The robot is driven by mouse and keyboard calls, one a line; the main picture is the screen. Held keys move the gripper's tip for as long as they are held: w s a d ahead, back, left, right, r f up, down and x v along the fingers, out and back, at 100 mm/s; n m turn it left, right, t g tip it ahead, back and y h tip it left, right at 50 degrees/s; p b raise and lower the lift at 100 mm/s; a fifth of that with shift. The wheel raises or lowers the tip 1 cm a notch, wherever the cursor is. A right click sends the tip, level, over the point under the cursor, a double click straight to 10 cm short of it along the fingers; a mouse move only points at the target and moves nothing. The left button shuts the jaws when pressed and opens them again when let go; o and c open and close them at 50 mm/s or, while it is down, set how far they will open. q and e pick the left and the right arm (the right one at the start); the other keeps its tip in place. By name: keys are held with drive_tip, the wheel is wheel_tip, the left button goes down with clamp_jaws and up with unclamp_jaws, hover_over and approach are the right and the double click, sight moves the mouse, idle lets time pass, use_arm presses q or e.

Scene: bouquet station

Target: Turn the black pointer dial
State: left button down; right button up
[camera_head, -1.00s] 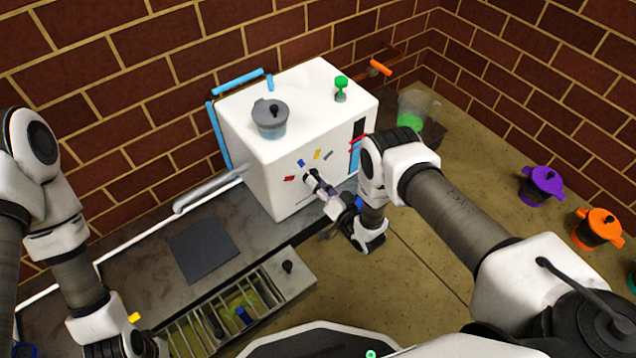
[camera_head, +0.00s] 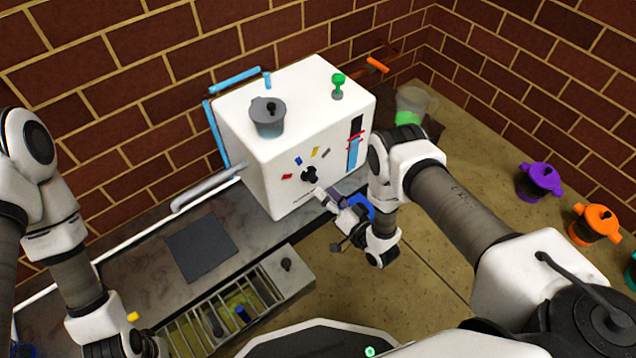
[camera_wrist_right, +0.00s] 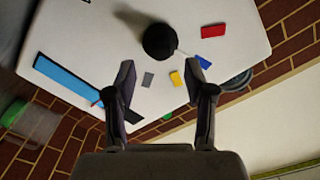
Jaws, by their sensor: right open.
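The black pointer dial (camera_head: 309,174) sits on the front of the white box-shaped machine (camera_head: 262,169), with red, blue, yellow and grey marks around its upper side. In the right wrist view the round dial (camera_wrist_right: 159,41) lies beyond the fingertips; a thin pale line runs from it toward the blue mark (camera_wrist_right: 209,60). My right gripper (camera_head: 324,196) is just in front of the machine, below and right of the dial. In the wrist view the right gripper (camera_wrist_right: 159,68) is open and empty, apart from the dial. My left gripper (camera_head: 125,348) is low at left, its fingers unclear.
A grey lidded pot (camera_head: 268,122) and a green-topped knob (camera_head: 338,85) are on the machine's top. A slotted rack (camera_head: 286,266) and dark mat (camera_head: 202,247) lie in front. Purple (camera_head: 540,179) and orange (camera_head: 594,222) pots stand right. Floor between is clear.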

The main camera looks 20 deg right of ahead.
drive_tip(key=v, duration=0.6)
drive_tip(key=shift+s, duration=0.2)
